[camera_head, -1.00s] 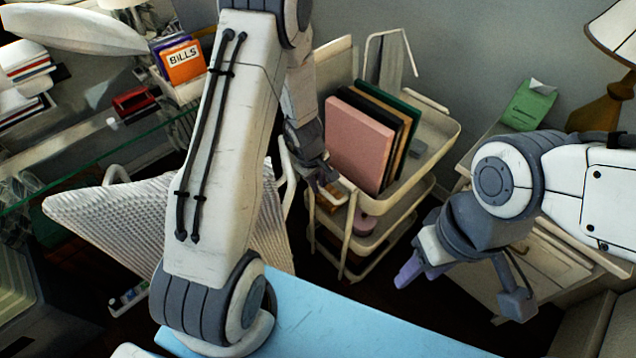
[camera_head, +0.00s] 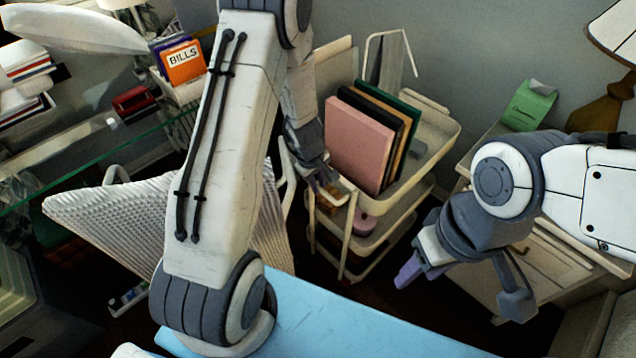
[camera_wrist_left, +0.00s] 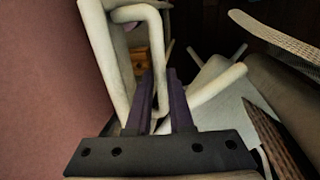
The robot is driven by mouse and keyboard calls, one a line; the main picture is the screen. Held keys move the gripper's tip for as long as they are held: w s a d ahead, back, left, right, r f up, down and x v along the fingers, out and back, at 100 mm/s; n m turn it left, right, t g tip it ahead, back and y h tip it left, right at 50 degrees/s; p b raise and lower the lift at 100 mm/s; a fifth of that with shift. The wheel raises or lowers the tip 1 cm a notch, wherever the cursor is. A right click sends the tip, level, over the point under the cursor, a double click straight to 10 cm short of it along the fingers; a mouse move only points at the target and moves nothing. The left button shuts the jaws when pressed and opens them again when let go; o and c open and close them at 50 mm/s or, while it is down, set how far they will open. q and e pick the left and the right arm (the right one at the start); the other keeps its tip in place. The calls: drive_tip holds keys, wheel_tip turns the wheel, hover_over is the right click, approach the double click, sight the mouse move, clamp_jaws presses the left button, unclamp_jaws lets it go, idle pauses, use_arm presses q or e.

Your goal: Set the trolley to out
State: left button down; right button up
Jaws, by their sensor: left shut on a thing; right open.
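The trolley (camera_head: 441,152) is a cream, multi-tier cart standing by the wall, in the middle of the head view. Its top tier holds upright folders. My left gripper (camera_head: 324,181) is at the trolley's near left corner. In the left wrist view, my left gripper (camera_wrist_left: 163,98) is shut on the trolley's cream tubular handle (camera_wrist_left: 154,40), which runs down between the dark fingers. The exact contact is partly hidden. My right gripper (camera_head: 458,283) is open and empty, to the right of the trolley and apart from it.
A white woven chair (camera_head: 110,215) stands left of the trolley. A glass shelf (camera_head: 95,160) is at the far left. A light wooden desk (camera_head: 545,262) is at the right, behind my right arm. The blue bed surface (camera_head: 340,320) lies in front. Dark floor shows between bed and trolley.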

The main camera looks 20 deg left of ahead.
use_arm(q)
drive_tip(key=shift+s, duration=0.1)
use_arm(e)
drive_tip(key=shift+f, duration=0.1)
idle(0.3)
use_arm(q)
drive_tip(key=shift+s+d+b, duration=0.35)
drive_tip(key=shift+s, duration=0.2)
drive_tip(key=shift+s+d+b, duration=0.3)
drive_tip(key=shift+s+d, duration=0.05)
drive_tip(key=shift+s, duration=0.2)
use_arm(e)
drive_tip(key=shift+s+f, duration=0.5)
drive_tip(key=shift+f, duration=0.05)
use_arm(q)
drive_tip(key=c, duration=0.8)
unclamp_jaws()
